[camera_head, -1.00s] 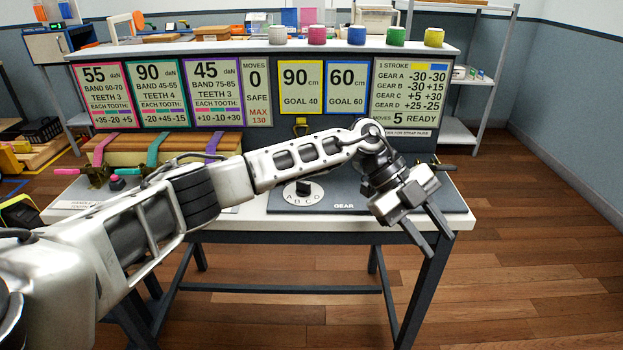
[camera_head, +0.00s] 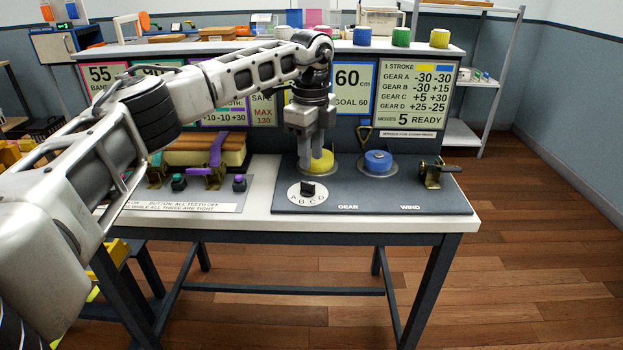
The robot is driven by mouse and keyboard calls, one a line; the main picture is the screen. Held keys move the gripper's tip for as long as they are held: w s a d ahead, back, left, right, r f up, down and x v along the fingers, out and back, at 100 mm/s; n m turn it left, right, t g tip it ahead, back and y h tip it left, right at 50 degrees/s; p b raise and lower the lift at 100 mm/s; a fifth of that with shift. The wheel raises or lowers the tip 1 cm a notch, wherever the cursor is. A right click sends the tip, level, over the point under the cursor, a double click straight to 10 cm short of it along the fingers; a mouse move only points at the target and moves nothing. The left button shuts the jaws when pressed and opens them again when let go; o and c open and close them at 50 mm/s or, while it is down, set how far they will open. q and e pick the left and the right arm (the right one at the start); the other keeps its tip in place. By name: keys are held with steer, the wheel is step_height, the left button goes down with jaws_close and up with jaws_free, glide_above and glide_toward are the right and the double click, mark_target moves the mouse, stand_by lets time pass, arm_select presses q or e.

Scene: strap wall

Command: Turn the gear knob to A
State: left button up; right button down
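The gear knob (camera_head: 308,188) is a small black knob on a white round dial (camera_head: 295,199) lettered A B C D, above the word GEAR. The letters show along the dial's front edge; which one the knob marks is too small to tell. My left gripper (camera_head: 312,165) points down beyond the knob, with its fingertips in front of part of the yellow spool (camera_head: 325,160). Its two fingers show a gap with nothing seen between them. It is apart from the knob in the picture; its exact height is hard to tell. My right gripper is out of view.
A blue spool (camera_head: 378,160) and a brass crank (camera_head: 432,172) stand to the right on the dark panel (camera_head: 400,205). Purple and teal buttons (camera_head: 239,183) lie to the left. The sign wall (camera_head: 418,95) rises behind my arm.

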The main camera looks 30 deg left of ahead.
mark_target(311, 184)
arm_select(q)
step_height(311, 184, down, 7)
steer(key=shift+r, duration=0.1)
stand_by(0.3)
jaws_close()
